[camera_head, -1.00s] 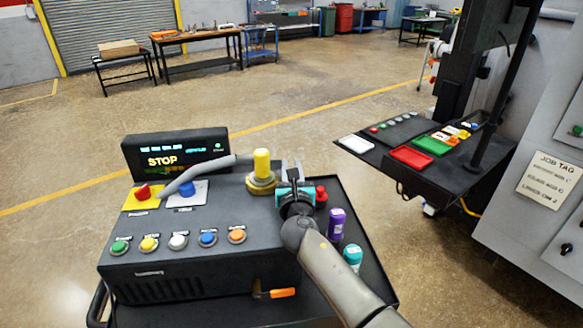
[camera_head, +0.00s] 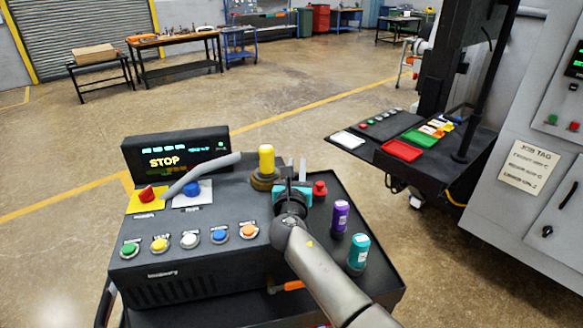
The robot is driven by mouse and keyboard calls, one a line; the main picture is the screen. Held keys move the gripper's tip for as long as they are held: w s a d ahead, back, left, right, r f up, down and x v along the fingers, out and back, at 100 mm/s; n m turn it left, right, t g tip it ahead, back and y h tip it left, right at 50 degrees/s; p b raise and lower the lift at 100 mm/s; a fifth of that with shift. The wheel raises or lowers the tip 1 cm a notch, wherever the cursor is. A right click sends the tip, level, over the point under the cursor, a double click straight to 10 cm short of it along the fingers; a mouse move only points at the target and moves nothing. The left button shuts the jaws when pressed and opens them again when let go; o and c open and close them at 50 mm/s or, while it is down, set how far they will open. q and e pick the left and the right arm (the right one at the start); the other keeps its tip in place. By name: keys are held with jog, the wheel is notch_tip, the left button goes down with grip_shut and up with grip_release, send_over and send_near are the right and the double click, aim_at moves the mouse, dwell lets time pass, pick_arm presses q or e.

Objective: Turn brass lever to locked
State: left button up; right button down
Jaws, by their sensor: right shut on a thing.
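The brass lever's round brass base (camera_head: 264,180) stands on the dark control console (camera_head: 200,262), with a yellow upright knob (camera_head: 266,160) on top. My right gripper (camera_head: 296,168) is just to the right of this base, fingers pointing away from me. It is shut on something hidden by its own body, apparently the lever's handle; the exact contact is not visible. A display (camera_head: 175,155) behind the console's left part reads STOP. My left gripper is not in view.
A purple bottle (camera_head: 340,217) and a teal bottle (camera_head: 358,252) stand right of my arm. A side shelf with a red tray (camera_head: 401,150) is further right.

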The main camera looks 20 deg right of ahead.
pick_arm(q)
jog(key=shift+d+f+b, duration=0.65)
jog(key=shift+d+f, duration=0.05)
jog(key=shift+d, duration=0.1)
pick_arm(e)
jog(key=m+h, duration=0.1)
jog(key=s+m+g+h, duration=0.2)
jog(key=h, duration=0.1)
jog(key=shift+a, duration=0.35)
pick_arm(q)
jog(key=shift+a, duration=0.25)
pick_arm(e)
jog(key=shift+g+h, duration=0.3)
jog(key=c, duration=0.7)
grip_release()
jog(key=shift+c, duration=0.2)
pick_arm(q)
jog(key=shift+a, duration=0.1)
